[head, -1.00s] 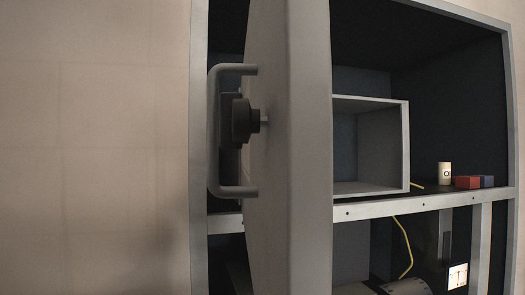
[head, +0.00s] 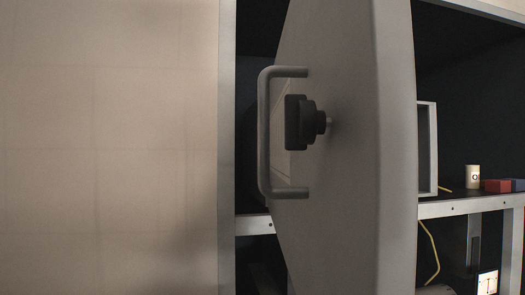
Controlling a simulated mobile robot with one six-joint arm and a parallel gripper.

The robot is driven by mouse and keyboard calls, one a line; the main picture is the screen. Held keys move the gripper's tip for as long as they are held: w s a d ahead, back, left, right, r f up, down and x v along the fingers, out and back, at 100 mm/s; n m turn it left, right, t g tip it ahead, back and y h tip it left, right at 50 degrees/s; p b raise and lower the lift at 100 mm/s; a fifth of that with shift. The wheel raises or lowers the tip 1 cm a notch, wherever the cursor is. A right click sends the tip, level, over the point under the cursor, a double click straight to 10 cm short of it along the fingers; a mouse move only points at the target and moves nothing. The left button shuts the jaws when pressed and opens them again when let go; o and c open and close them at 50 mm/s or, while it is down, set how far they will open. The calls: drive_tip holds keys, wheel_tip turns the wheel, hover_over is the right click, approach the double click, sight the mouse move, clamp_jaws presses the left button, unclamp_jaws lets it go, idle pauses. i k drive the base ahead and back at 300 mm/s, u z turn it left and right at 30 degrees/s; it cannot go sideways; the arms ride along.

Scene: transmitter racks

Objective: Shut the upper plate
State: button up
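The upper plate (head: 350,170) is a grey hinged panel standing open in front of the rack, seen at a steep angle. On its left part are a grey U-shaped handle (head: 264,130) and a dark knob-like latch (head: 303,122). The plate hides much of the rack's upper bay. My gripper is not in the head view.
The rack's left frame post (head: 227,150) stands beside a bare beige wall (head: 110,150). Behind the plate are a grey box (head: 428,150), a cream cylinder (head: 473,176), a red block (head: 498,186) and a blue block (head: 518,184) on the shelf. A yellow cable (head: 432,250) hangs below.

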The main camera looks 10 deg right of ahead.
sight(343, 208)
drive_tip(key=u, duration=1.55)
drive_tip(key=k, duration=1.05)
drive_tip(key=u, duration=0.8)
